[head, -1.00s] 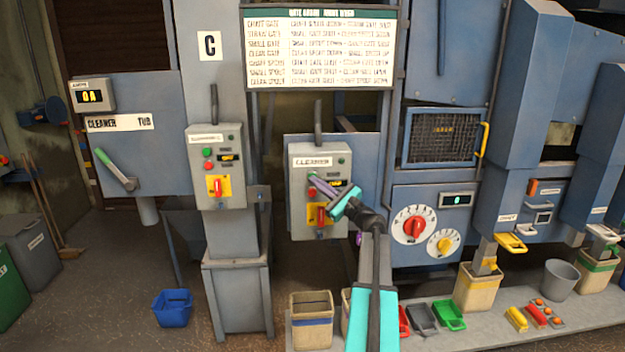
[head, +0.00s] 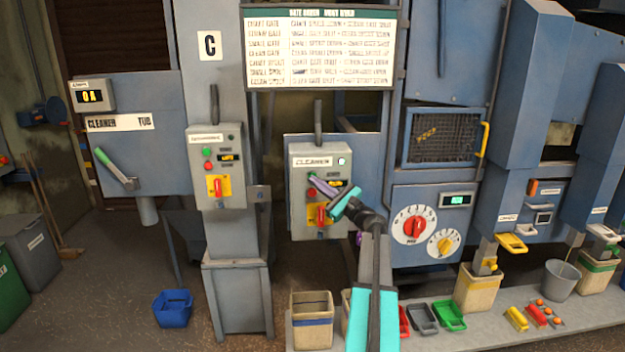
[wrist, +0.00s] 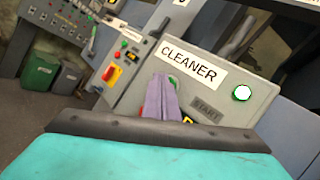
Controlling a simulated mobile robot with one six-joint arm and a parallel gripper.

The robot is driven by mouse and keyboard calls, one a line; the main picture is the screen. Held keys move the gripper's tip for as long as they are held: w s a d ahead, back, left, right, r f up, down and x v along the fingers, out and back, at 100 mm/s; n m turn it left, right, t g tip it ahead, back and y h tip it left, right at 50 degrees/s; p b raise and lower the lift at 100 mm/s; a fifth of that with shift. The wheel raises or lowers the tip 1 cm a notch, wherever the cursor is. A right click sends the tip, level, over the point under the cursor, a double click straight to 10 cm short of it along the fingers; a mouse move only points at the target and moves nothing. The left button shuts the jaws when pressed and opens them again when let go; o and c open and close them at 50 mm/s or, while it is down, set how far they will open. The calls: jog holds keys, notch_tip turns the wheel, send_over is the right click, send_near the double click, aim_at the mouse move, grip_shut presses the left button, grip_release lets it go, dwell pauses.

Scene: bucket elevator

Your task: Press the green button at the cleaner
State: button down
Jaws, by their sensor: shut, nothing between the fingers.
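The grey cleaner control box (head: 300,222), labelled CLEANER, stands in the middle of the head view. My gripper (head: 314,180) is shut and empty, its purple fingers at the upper left of this box. The fingertips (wrist: 161,82) cover most of the green button (wrist: 174,81) in the wrist view and look to be against it; the exact contact is hidden. A round lamp (wrist: 242,92) to the right of the CLEANER label glows bright green-white; it also shows in the head view (head: 341,160). A red switch (head: 321,215) on a yellow plate sits lower on the box.
A similar box (head: 229,190) with red and green buttons stands to the left. To the right is a blue machine with dials (head: 414,226), a lit display (head: 458,200) and a mesh window (head: 443,135). Sacks, trays and a bucket (head: 562,279) line the low platform.

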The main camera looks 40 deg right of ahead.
jog(key=shift+s+a, duration=0.35)
jog(key=shift+s, duration=0.15)
jog(key=shift+s+a+b, duration=0.45)
jog(key=shift+s+a, duration=1.2)
jog(key=shift+s, duration=0.25)
